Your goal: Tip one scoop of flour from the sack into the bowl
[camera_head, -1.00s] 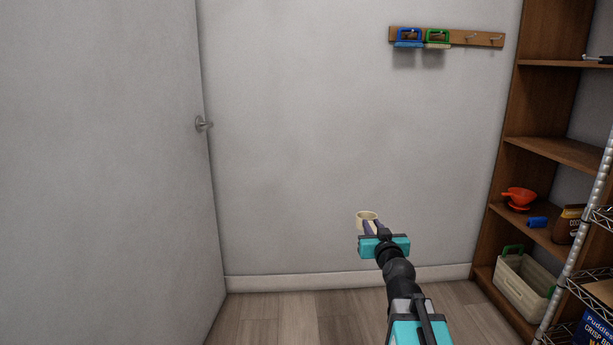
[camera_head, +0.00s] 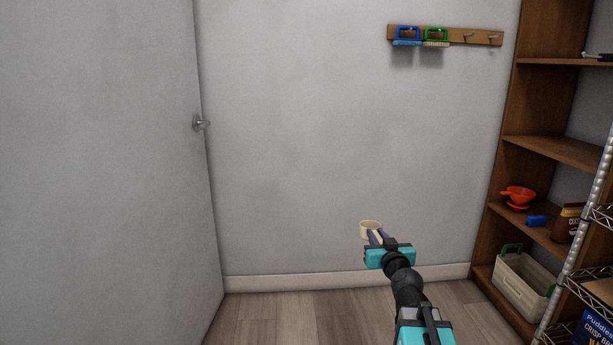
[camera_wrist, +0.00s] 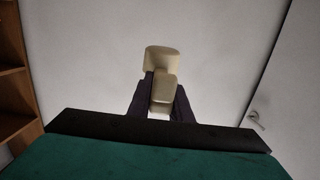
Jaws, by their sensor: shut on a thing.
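My gripper (camera_head: 375,238) is shut on a cream-coloured scoop (camera_head: 370,229), held out in the air in front of the grey wall. In the wrist view the scoop (camera_wrist: 162,60) sticks out past my gripper (camera_wrist: 163,98), its handle between the two dark fingers. The scoop's cup is beyond the fingertips. I cannot tell whether there is flour in it. Neither the flour sack nor the bowl can be made out for certain in these views.
A wooden shelf unit (camera_head: 553,150) stands at the right, with an orange-red funnel-like item (camera_head: 518,196), a blue item (camera_head: 536,221) and a bin (camera_head: 523,281). A wire rack post (camera_head: 580,235) is in front of it. A door (camera_head: 100,170) is at the left. The floor between is clear.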

